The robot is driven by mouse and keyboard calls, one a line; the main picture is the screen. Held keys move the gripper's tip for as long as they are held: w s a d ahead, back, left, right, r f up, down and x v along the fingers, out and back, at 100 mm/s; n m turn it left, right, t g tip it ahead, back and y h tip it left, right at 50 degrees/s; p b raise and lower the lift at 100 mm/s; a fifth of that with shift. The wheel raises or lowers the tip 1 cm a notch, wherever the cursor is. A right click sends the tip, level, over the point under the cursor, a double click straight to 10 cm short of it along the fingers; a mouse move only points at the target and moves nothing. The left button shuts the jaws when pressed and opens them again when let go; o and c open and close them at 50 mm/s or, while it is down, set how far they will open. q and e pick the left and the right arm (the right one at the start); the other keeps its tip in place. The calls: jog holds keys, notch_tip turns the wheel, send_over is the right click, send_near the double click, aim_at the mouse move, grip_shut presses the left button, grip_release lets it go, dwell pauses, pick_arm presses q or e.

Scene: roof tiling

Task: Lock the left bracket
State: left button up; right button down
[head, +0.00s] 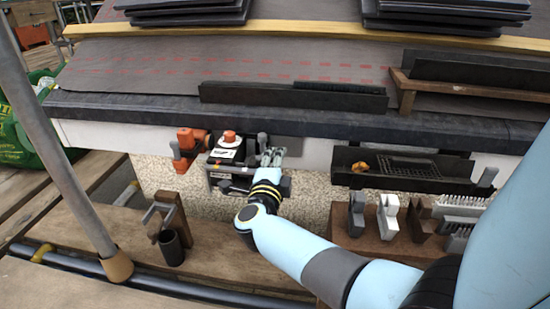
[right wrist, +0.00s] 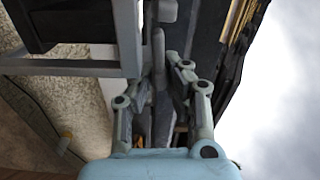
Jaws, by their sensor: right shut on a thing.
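My right gripper (head: 270,160) reaches the white board under the roof edge, beside a dark box with an orange knob (head: 229,137). It is shut on a small grey lever (head: 262,141) that stands upright at the board. In the right wrist view the fingers of my right gripper (right wrist: 165,85) close around this grey lever (right wrist: 160,62). My left gripper is not in view.
A grey pole (head: 55,130) crosses the left side. Dark tile stacks (head: 445,15) lie on the roof.

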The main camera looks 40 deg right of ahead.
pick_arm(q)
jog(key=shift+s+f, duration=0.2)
pick_arm(e)
jog(key=shift+s+f+m, duration=0.1)
jog(key=shift+f+m, duration=0.3)
jog(key=shift+m, duration=0.1)
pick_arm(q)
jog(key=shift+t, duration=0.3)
pick_arm(e)
jog(key=shift+a, duration=0.1)
jog(key=c, duration=1.3)
grip_release()
jog(key=shift+r, duration=0.1)
jog(key=v, duration=0.7)
jog(key=shift+s+a, duration=0.1)
jog(key=shift+a, duration=0.1)
